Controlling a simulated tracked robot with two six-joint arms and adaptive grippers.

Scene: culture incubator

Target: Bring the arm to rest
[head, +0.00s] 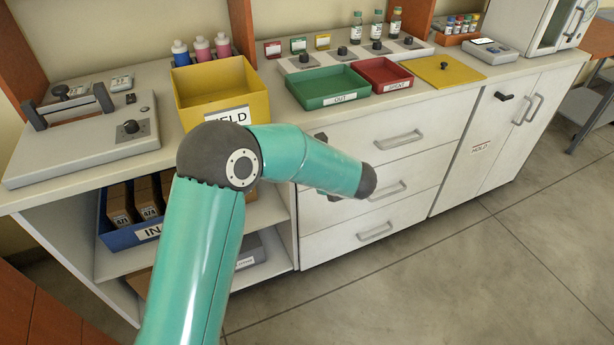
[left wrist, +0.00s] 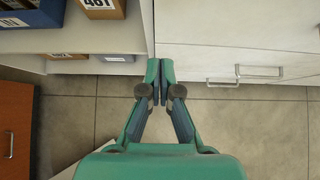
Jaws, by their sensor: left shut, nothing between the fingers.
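My left arm (head: 300,158) rises from the bottom of the head view, bends at a dark elbow joint and reaches right, in front of the white drawers. Its gripper is mostly hidden there behind the arm's end. In the left wrist view my left gripper (left wrist: 160,72) is shut, its fingertips together with nothing between them. It points toward the cabinet front, near the edge between the open shelves and the drawers, with the tiled floor below. My right gripper does not show.
The drawer fronts (head: 340,225) and their handles lie behind the arm. A yellow bin (head: 225,90), a green tray (head: 330,87) and a red tray (head: 383,74) stand on the counter. A blue bin (head: 122,233) sits on the shelf. The floor (head: 440,285) at right is clear.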

